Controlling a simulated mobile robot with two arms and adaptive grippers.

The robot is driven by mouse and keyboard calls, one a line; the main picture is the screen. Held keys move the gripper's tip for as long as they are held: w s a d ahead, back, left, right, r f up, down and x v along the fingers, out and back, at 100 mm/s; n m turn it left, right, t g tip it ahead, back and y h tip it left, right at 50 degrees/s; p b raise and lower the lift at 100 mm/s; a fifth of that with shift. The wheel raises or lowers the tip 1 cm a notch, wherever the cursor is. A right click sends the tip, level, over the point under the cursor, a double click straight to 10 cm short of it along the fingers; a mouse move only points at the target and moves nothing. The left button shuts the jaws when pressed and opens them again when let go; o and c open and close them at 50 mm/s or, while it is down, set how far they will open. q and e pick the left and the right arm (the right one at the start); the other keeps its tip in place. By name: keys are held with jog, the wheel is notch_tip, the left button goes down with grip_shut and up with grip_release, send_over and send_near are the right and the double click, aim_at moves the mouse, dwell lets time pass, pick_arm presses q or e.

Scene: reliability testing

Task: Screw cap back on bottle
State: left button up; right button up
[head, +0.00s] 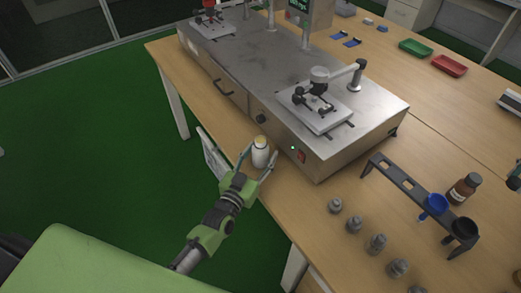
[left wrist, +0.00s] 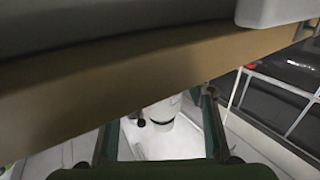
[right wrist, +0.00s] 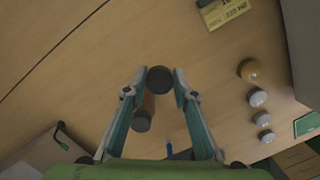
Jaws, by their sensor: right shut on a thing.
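A brown bottle (head: 463,190) with a pale label stands beside the rack at the right of the head view. In the right wrist view, a brown cylinder (right wrist: 149,103) shows below a round black cap (right wrist: 160,79). My right gripper (right wrist: 160,84) is shut on this black cap; whether the cap touches the bottle I cannot tell. Only a bit of this gripper shows at the head view's right edge.
A dark rack (head: 410,184) with a blue funnel (head: 434,205) and a black one (head: 464,229) stands at the right. Several grey weights (head: 377,243) line the near table. A large metal tester (head: 285,75) fills the middle. Green (head: 415,48) and red (head: 449,65) trays lie behind.

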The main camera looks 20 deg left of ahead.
aim_at(261, 139)
pick_arm(q)
jog(key=c, duration=0.9)
jog(key=shift+r, duration=0.1)
notch_tip(261, 139, up, 10)
jog(key=shift+f+p, duration=0.1)
jog(key=shift+p, duration=0.55)
pick_arm(e)
jog(key=shift+r, duration=0.65)
pick_arm(q)
jog(key=o, duration=0.6)
grip_shut()
